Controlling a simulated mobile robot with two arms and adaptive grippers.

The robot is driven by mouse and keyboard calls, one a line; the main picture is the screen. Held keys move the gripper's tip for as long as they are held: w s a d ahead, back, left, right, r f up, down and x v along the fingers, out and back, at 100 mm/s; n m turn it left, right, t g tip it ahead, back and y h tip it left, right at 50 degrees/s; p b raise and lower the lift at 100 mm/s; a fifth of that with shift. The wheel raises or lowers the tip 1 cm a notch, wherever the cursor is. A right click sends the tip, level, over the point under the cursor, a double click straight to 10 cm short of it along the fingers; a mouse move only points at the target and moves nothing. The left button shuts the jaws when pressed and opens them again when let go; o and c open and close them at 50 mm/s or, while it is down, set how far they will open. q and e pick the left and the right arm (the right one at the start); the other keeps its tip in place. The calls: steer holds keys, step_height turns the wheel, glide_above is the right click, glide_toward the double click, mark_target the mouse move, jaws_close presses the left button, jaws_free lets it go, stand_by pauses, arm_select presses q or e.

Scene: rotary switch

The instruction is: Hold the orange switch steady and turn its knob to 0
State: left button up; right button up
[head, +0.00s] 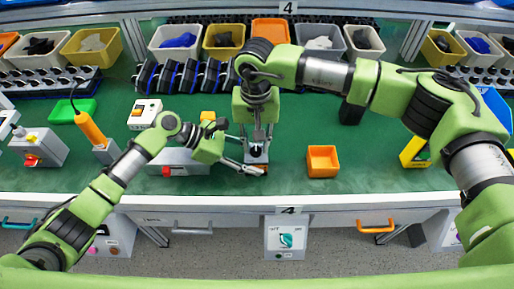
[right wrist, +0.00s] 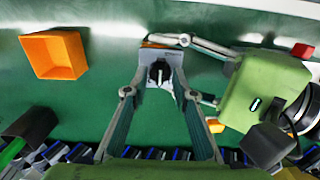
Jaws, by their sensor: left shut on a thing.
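The orange switch (right wrist: 152,44) stands on the green table below my right gripper; in the right wrist view its grey top face and a black knob (right wrist: 158,72) show, with an orange edge at the far side. In the head view the switch (head: 257,155) is partly hidden by my grippers. My left gripper (head: 251,167) comes in from the left and is shut on the switch's body, low near the table. My right gripper (right wrist: 160,82) points down over the switch. Its two fingers are apart, one on each side of the knob; I cannot tell whether they touch it.
An orange open box (head: 322,162) stands to the right of the switch. A grey box with a red button (head: 180,163) lies behind my left gripper. Black-and-blue parts (head: 190,77) stand in a row behind. The green table between the orange box and the yellow stand (head: 414,152) is clear.

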mark_target(256, 148)
steer(key=shift+r, duration=2.45)
arm_select(q)
steer(key=o, duration=1.2)
steer(key=shift+v, duration=6.05)
arm_select(e)
steer(key=shift+r, duration=0.1)
